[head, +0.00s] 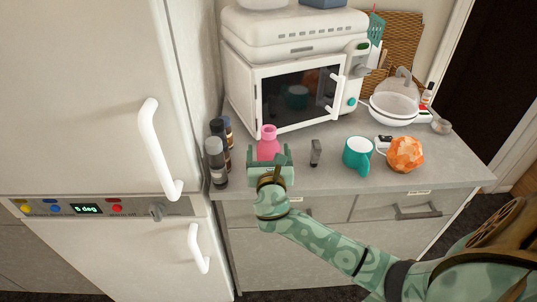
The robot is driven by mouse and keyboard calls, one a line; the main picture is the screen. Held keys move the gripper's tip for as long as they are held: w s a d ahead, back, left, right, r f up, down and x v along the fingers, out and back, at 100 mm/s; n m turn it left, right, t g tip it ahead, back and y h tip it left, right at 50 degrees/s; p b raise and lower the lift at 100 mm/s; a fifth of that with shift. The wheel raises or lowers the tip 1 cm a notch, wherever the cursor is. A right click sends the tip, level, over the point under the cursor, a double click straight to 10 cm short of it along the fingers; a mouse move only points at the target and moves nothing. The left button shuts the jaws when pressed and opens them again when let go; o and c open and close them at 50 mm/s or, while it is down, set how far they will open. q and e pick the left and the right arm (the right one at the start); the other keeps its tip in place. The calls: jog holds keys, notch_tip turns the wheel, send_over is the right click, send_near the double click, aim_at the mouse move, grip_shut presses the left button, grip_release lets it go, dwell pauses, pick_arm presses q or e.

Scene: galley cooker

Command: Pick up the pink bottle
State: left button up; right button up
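The pink bottle (268,143) stands upright on the grey counter (334,179), in front of the white microwave's left part. My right gripper (270,157) is at the counter's front edge, directly in front of the bottle in the head view. Its two green fingers stand apart, one on each side of the bottle's lower body. The gripper hides the bottle's base, and I cannot tell whether the fingers touch it. My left gripper is not in view.
Dark-capped spice bottles (216,160) stand close to the left. A small dark object (315,152), a teal mug (357,154) and an orange faceted ball (405,154) are to the right. The microwave (297,90) stands behind; a fridge (90,100) rises at left.

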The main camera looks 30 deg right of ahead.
jog(key=c, duration=1)
